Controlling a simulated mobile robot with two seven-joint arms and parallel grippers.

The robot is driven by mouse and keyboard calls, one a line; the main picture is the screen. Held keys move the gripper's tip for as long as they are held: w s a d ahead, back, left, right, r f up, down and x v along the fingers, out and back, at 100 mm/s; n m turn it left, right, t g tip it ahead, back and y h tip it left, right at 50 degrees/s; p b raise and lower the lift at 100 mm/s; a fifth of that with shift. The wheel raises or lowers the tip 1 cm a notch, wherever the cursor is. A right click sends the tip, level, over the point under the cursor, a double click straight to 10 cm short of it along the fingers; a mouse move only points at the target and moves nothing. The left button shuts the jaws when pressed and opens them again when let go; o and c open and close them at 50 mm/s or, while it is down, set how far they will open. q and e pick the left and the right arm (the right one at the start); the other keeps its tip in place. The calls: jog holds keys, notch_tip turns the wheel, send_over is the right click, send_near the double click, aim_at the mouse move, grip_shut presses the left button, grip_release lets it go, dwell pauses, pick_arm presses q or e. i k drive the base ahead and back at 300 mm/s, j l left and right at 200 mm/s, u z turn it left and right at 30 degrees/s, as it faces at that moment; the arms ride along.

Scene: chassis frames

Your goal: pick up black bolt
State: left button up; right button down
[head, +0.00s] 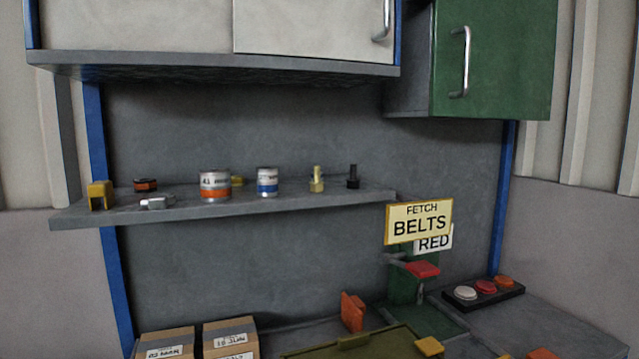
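A black bolt (353,177) stands upright near the right end of the grey shelf (250,204) in the head view. A brass-coloured bolt (317,180) stands just to its left, apart from it. Neither of my grippers shows in the head view.
The shelf also holds two cans (215,186), a yellow bracket (99,195) and small parts. Cabinets hang above, one with a green door (495,60). Below are cardboard boxes (231,336), a "FETCH BELTS" sign (419,222) and a button panel (483,294).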

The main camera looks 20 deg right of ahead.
aim_at(353, 182)
jog(key=l, duration=1.25)
jog(key=k+l, duration=0.1)
jog(key=l, duration=1.15)
jog(key=i+u, duration=0.05)
